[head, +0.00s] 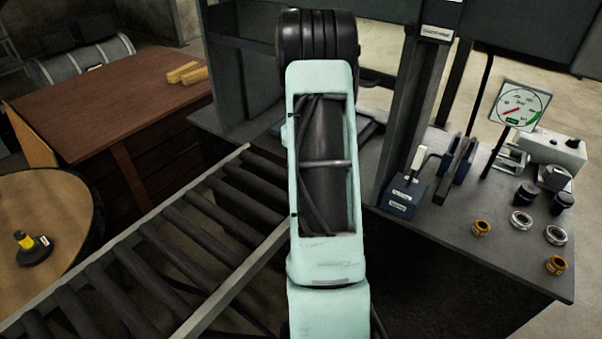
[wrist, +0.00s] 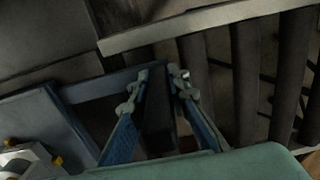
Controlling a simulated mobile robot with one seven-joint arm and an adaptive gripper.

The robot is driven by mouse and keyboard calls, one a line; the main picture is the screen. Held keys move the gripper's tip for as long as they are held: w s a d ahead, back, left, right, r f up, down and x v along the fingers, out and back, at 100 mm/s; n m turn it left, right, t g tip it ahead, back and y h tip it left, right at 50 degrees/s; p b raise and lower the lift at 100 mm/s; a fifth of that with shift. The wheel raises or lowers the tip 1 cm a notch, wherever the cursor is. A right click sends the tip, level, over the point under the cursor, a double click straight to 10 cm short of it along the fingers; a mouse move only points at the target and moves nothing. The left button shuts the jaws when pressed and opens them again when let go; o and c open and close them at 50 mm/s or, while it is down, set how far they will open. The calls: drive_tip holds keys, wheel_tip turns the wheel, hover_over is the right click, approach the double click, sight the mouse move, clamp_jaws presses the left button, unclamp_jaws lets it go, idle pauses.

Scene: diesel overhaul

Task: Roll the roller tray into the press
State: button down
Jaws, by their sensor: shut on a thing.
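In the wrist view, the roller tray (wrist: 48,115) appears as a blue-grey, low-walled piece at the left, with its rim running to my fingers. My gripper (wrist: 160,78) is shut on a dark, narrow part between its fingertips, seemingly the tray's handle or edge; the exact contact is dim. In the head view, my pale green arm hides the gripper and most of the tray. The press (head: 408,120) stands behind the arm, with dark uprights and a grey bed. How far the tray lies inside the press cannot be told.
A roller conveyor (head: 215,212) runs from lower left to the press; its rollers (wrist: 243,75) also show in the wrist view. The bench at right holds a gauge (head: 520,106), a blue block (head: 404,194) and several rings. A wooden table (head: 110,95) stands left.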

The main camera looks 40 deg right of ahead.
drive_tip(key=shift+w+d+r, duration=0.1)
drive_tip(key=shift+d+r, duration=0.05)
drive_tip(key=shift+d, duration=0.1)
drive_tip(key=c, duration=1.8)
unclamp_jaws()
drive_tip(key=shift+c, duration=0.2)
wheel_tip(320, 180, up, 7)
drive_tip(key=shift+r, duration=0.2)
